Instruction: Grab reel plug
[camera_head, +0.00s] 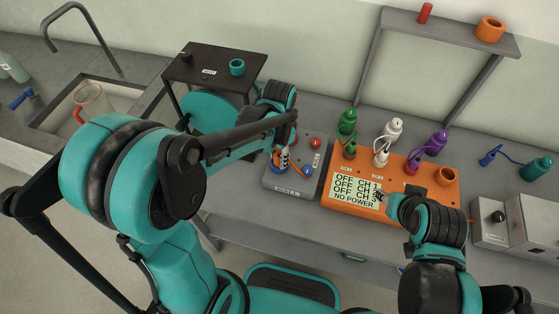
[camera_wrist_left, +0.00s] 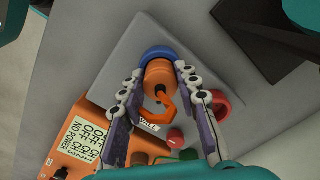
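An orange plug (camera_wrist_left: 158,75) with a curved orange cord end sits at a blue ring socket (camera_wrist_left: 160,52) on the grey mains box (camera_wrist_left: 205,55). My left gripper (camera_head: 284,158) reaches down over this socket. In the left wrist view its fingers (camera_wrist_left: 160,70) straddle the plug, open, with narrow gaps showing beside it. My right gripper (camera_head: 379,195) is over the orange unit's display; its opening is too small to tell.
Red buttons (camera_head: 316,142) sit on the mains box. A dark stand (camera_head: 215,65) with a teal ring is behind left; a grey shelf (camera_head: 450,33) stands behind. Grey boxes (camera_head: 530,225) are at right.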

